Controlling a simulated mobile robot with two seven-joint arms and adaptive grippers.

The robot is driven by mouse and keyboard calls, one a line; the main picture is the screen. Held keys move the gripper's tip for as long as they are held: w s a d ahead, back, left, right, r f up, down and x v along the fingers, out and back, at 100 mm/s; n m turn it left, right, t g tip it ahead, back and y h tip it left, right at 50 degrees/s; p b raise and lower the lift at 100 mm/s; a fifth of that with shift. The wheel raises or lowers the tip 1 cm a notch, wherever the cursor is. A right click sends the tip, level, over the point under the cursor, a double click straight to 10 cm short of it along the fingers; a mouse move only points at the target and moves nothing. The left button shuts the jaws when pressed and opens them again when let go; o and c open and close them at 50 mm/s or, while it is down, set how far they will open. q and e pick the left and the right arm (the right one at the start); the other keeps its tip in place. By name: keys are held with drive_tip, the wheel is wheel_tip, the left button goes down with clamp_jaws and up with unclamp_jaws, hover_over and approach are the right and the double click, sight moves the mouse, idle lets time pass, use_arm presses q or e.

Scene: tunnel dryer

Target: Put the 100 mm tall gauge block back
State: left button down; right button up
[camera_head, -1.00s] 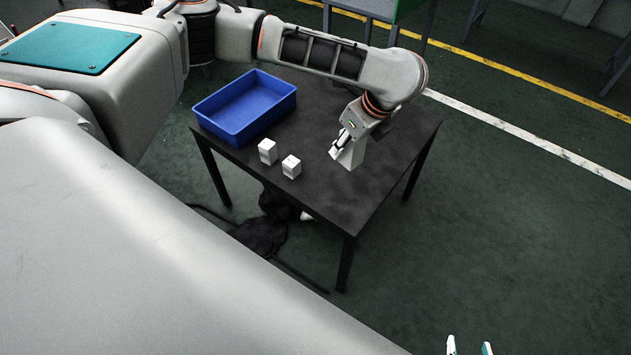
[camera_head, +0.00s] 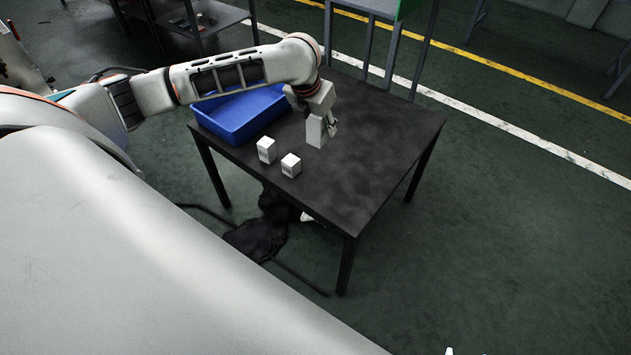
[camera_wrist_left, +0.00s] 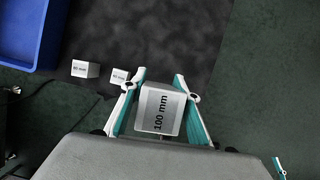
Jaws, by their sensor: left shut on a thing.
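The gauge block (camera_head: 315,134) is a pale upright block at the right of the two smaller blocks on the black table. Its face reads "100 mm" in the left wrist view (camera_wrist_left: 158,112). My left gripper (camera_head: 329,127) is shut on it, with one finger on each side in the left wrist view (camera_wrist_left: 160,78). I cannot tell whether its base touches the table. Only the white fingertips of my right gripper (camera_head: 466,352) show at the bottom edge of the head view, apart with nothing seen between them.
Two shorter white blocks, one nearer (camera_head: 291,165) and one farther left (camera_head: 266,150), stand on the black table (camera_head: 375,150). A blue bin (camera_head: 232,136) sits at the table's back left. The table's right side is clear.

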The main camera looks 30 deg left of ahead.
use_arm(q)
drive_tip(key=shift+m, duration=0.6)
drive_tip(key=f+b, duration=0.1)
drive_tip(key=f, duration=0.5)
drive_tip(key=f+b, duration=0.2)
drive_tip(key=f, duration=0.5)
drive_tip(key=a+f+b, duration=0.1)
drive_tip(key=f+b, duration=0.1)
drive_tip(key=f, duration=0.5)
drive_tip(key=shift+w+f, duration=0.1)
drive_tip(key=shift+w, duration=0.05)
drive_tip(key=c, duration=1.5)
unclamp_jaws()
drive_tip(key=shift+f, duration=0.1)
use_arm(e)
drive_tip(key=f, duration=0.2)
drive_tip(key=d+f, duration=0.1)
drive_tip(key=shift+w+f, duration=0.15)
drive_tip(key=shift+f, duration=0.25)
drive_tip(key=shift+f, duration=0.1)
